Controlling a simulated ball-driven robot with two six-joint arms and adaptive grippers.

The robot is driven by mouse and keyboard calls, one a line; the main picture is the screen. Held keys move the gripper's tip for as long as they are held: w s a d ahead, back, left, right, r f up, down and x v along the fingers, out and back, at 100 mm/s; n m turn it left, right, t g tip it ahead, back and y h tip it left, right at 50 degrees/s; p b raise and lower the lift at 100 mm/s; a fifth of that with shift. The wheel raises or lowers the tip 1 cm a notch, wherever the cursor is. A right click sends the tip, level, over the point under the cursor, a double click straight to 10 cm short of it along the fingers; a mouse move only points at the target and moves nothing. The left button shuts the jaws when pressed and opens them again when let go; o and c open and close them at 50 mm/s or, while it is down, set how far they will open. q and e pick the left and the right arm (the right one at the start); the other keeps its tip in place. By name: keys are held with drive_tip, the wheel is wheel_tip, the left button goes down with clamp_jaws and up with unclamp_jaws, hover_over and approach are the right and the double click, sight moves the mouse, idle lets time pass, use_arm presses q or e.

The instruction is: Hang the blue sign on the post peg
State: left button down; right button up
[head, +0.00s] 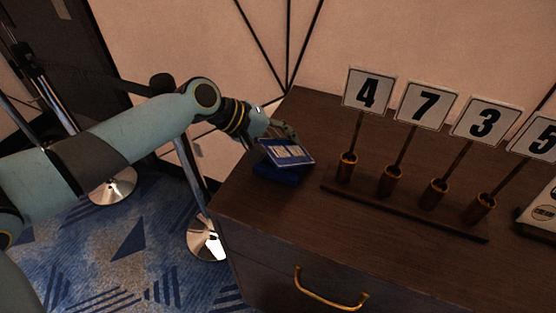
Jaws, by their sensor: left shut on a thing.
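The blue sign (287,152) is a flat blue panel with pale markings. It is tilted above the left end of the dark wooden cabinet top, over a dark blue piece (279,175). My left gripper (281,134) is at the sign's upper edge, shut on it; the fingertips are small and partly hidden. A chrome post (189,158) with a black top stands on the floor left of the cabinet, partly behind my left arm. I cannot make out a peg on it. My right gripper is out of view.
The cabinet (255,212) carries a dark rack (400,213) of upright number cards, close right of the sign. A white-fronted object (541,212) sits at the right edge. More chrome posts stand on the blue carpet (110,250) at left. A pale wall is behind.

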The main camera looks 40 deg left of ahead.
sight(268, 132)
use_arm(q)
drive_tip(key=c, duration=1.6)
unclamp_jaws()
drive_tip(key=p+v, duration=0.6)
drive_tip(key=v, duration=0.1)
drive_tip(key=shift+s+a+r, duration=0.1)
drive_tip(key=shift+r, duration=0.15)
drive_tip(key=shift+s+a, duration=0.15)
drive_tip(key=shift+s, duration=0.05)
drive_tip(key=r+p, duration=0.2)
drive_tip(key=s+a+r+p, duration=0.1)
drive_tip(key=r+p, duration=0.1)
drive_tip(key=r, duration=0.1)
drive_tip(key=s+r+p, duration=0.1)
drive_tip(key=r+p, duration=0.1)
drive_tip(key=r, duration=0.1)
drive_tip(key=shift+a+p, duration=0.15)
drive_tip(key=shift+p, duration=0.2)
